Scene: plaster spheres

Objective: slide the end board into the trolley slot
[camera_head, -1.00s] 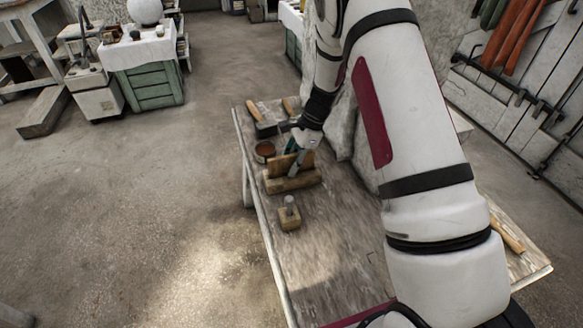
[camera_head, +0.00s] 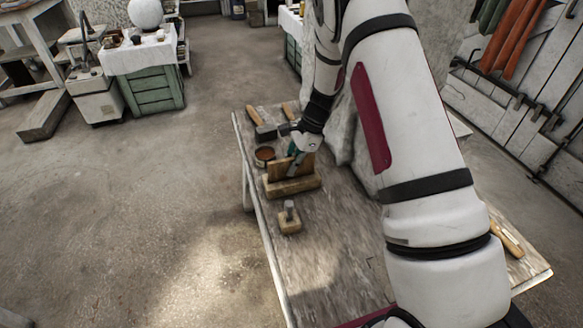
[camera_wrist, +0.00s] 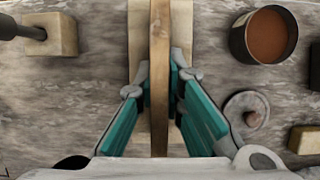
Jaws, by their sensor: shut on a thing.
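The end board (camera_head: 283,167) is a thin brown wooden board standing upright at the trolley (camera_head: 293,188), a low pale wooden block on the workbench. My gripper (camera_head: 296,160) is shut on the board, one finger on each face. In the wrist view, my gripper's teal-padded fingers (camera_wrist: 160,80) flank the board (camera_wrist: 160,40), which shows edge-on as a narrow strip. Pale trolley wood (camera_wrist: 138,45) shows on both sides of it. The board's lower edge and the slot are hidden, so I cannot tell how deep the board sits.
A wooden block with a metal peg (camera_head: 290,220) stands in front of the trolley. A tin of brown stuff (camera_head: 265,153) is close behind left. A hammer (camera_head: 263,127) lies at the bench's far end. A large pale stone mass (camera_head: 365,160) stands to the right.

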